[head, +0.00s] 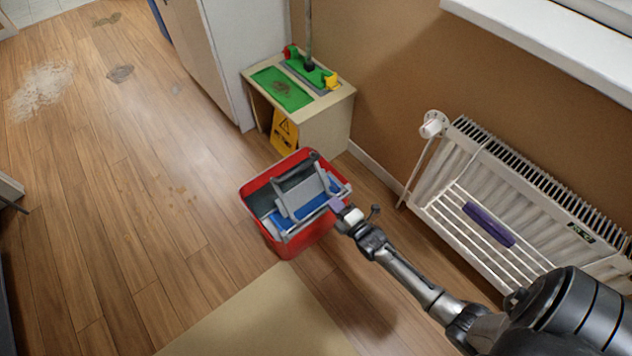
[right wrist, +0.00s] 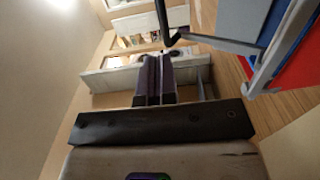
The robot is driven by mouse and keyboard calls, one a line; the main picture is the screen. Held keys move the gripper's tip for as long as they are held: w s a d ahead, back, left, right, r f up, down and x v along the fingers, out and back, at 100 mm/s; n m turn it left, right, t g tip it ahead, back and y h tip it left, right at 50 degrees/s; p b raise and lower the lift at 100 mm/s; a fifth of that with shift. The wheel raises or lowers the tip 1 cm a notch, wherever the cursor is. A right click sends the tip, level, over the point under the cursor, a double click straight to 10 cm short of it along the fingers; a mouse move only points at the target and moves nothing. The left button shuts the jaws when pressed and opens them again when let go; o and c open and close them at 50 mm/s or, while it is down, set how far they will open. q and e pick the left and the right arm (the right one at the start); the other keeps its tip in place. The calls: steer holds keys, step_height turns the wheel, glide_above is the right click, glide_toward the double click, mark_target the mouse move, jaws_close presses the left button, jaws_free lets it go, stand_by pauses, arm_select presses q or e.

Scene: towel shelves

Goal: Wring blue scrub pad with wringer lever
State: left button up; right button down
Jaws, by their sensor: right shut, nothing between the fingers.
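A red bucket (head: 300,240) stands on the floor with a grey wringer (head: 284,203) in its top. The wringer's lever (head: 313,156) seems to be the grey bar frame with a dark end at the far rim. Something blue (head: 290,221), which may be the scrub pad, shows among the grey wringer parts. My right gripper (head: 337,205) is at the bucket's right rim, shut and empty. In the right wrist view its purple fingers (right wrist: 155,80) are together, with a dark bar and grey wringer part (right wrist: 225,43) beyond and to the right. My left gripper is not in view.
A small wooden cabinet (head: 325,125) with green mats and a yellow warning sign (head: 284,131) stands behind the bucket. A white radiator (head: 465,220) with a purple cloth (head: 489,224) is at the right. Floor to the left is open, with stains and a whitish patch (head: 42,90).

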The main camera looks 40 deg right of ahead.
steer(key=w+d+b, duration=0.1)
steer(key=w+b, duration=0.6)
steer(key=w, duration=0.6)
steer(key=shift+w, duration=0.4)
